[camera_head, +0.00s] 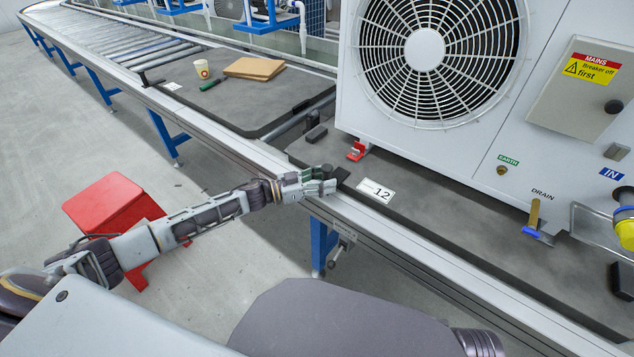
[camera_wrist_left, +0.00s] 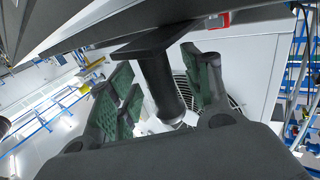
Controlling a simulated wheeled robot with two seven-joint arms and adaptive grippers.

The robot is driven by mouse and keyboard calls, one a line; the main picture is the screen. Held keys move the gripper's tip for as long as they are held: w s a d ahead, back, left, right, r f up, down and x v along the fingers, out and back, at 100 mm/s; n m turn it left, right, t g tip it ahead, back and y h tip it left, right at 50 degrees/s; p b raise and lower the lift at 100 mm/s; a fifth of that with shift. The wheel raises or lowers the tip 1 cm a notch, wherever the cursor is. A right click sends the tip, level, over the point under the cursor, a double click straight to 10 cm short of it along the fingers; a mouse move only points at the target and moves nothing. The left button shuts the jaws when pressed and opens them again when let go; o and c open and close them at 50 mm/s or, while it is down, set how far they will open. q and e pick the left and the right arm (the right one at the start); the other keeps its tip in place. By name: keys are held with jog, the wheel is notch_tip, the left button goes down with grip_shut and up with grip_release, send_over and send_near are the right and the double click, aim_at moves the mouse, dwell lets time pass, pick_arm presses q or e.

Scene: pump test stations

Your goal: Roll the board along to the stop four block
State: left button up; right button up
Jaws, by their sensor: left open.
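The dark grey board (camera_head: 440,225) lies on the conveyor at the right, with a white card marked 12 (camera_head: 376,190) and a large white fan unit (camera_head: 470,140) on it. A short black handle (camera_head: 327,170) shows at the board's near left corner. My left gripper (camera_head: 312,184) is at that corner. In the left wrist view the handle (camera_wrist_left: 160,82) stands between my green-padded fingers (camera_wrist_left: 165,95), which are open on either side of it. I cannot tell whether they touch it. No block marked as stop four can be made out. My right gripper is not in view.
Bare rollers (camera_head: 120,42) run to the back left. A red stool (camera_head: 112,205) stands on the floor near my left arm.

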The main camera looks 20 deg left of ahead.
pick_arm(q)
jog(key=shift+w+d, duration=0.2)
jog(key=shift+d, duration=0.05)
jog(key=shift+c, duration=0.4)
grip_shut()
jog(key=shift+w+a, duration=0.15)
jog(key=shift+a, duration=0.15)
dwell(0.3)
